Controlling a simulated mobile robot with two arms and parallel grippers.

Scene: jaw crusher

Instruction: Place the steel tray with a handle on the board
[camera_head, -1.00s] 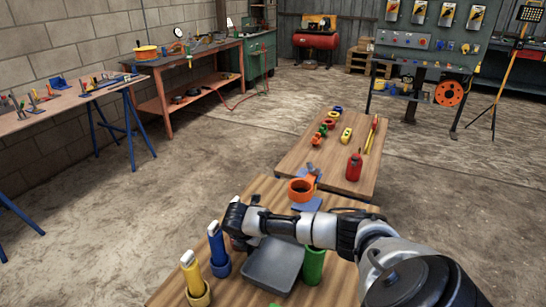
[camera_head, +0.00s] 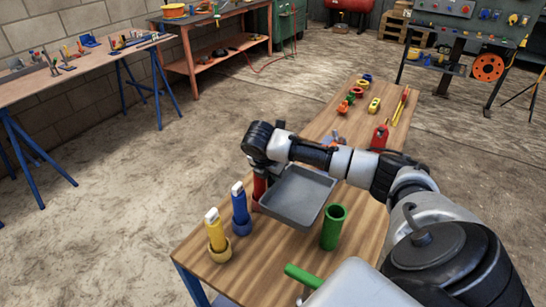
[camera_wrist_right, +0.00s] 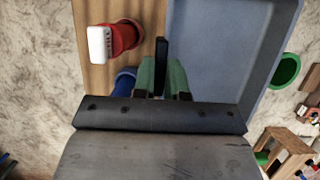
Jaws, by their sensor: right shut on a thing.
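The grey steel tray (camera_head: 296,196) is shallow and roughly rectangular, above the near wooden tabletop (camera_head: 262,266). My right gripper (camera_head: 264,166) is at its far left corner. In the right wrist view its green fingers (camera_wrist_right: 162,80) are shut on a dark upright bar, which looks like the tray's handle (camera_wrist_right: 162,56). The tray (camera_wrist_right: 215,45) fills the area right of the fingers there. I cannot tell the gap between tray and tabletop. No separate board can be told for certain. My left gripper is not in view.
Red (camera_head: 260,188), blue (camera_head: 240,210) and yellow (camera_head: 216,235) holders stand left of the tray; a green tube (camera_head: 333,228) stands right. An unclear green bar (camera_head: 303,276) shows at the bottom. A red bottle (camera_head: 379,137) and small colourful items stand farther back.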

